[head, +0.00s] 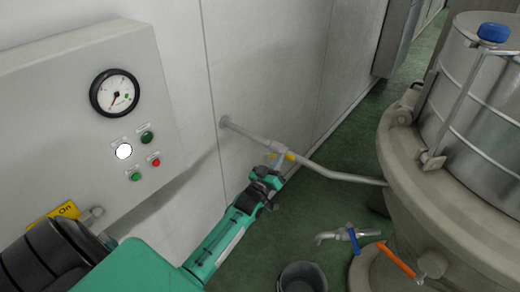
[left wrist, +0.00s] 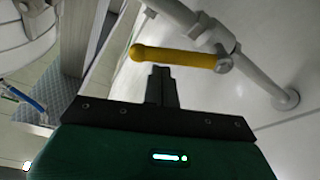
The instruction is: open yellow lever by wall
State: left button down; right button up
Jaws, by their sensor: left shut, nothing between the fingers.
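The yellow lever (head: 289,156) sits on a valve in the grey pipe (head: 338,175) that runs from the wall to the big vat. In the left wrist view the yellow lever (left wrist: 178,58) points left from its pivot, at an angle to the pipe (left wrist: 262,82). My left gripper (head: 275,172) is beside the valve, on the near side of the lever. Its fingers (left wrist: 161,74) are shut and empty, with their tips just short of the lever's middle. I cannot tell whether they touch it. My right gripper is not in view.
A control box (head: 60,110) with a gauge (head: 115,93) and buttons is on the wall at left. The metal vat (head: 455,200) stands at right. A tap with a blue handle (head: 353,240), an orange handle (head: 396,261) and a dark bucket (head: 302,278) are low in front.

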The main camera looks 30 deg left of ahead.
pick_arm(q)
jog(key=shift+d+f+m+h+b, duration=0.2)
jog(key=shift+f+m+h+b, duration=0.25)
jog(key=shift+m, duration=0.6)
jog(key=shift+d+f+m+h+b, duration=0.15)
jog(key=shift+f+m+h+b, duration=0.3)
jog(key=shift+m, duration=0.65)
jog(key=shift+d+f+m+h+b, duration=0.2)
jog(key=shift+f+m+b, duration=0.4)
jog(key=shift+m, duration=0.45)
jog(key=shift+f, duration=0.1)
